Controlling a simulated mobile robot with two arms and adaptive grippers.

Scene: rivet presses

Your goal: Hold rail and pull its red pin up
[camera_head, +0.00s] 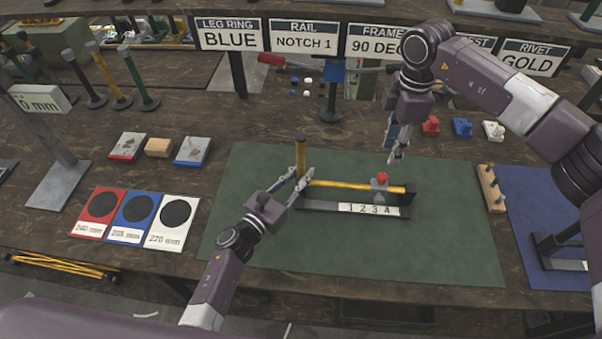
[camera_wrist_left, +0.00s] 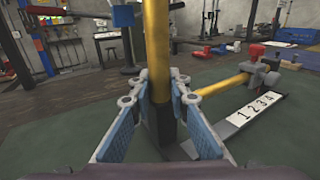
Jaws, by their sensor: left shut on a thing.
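The rail (camera_head: 355,207) lies on the green mat (camera_head: 275,248); it has a dark base, a yellow bar, an upright yellow post at its left end and a plate marked 1 2 3 4. Its red pin (camera_head: 382,177) sits on a grey slider block near the bar's right end, and also shows in the left wrist view (camera_wrist_left: 256,51). My left gripper (camera_head: 303,180) is shut on the rail at the post's lower part, with a finger on each side (camera_wrist_left: 160,98). My right gripper (camera_head: 398,157) points down behind and slightly right of the pin, apart from it; its finger gap is unclear.
Signs (camera_head: 303,36) stand along the back, reading BLUE, NOTCH 1 and others. Red, blue and white ring cards (camera_head: 136,216) lie left of the mat. A wooden pin holder (camera_head: 491,188) stands at the mat's right edge. The mat's front is clear.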

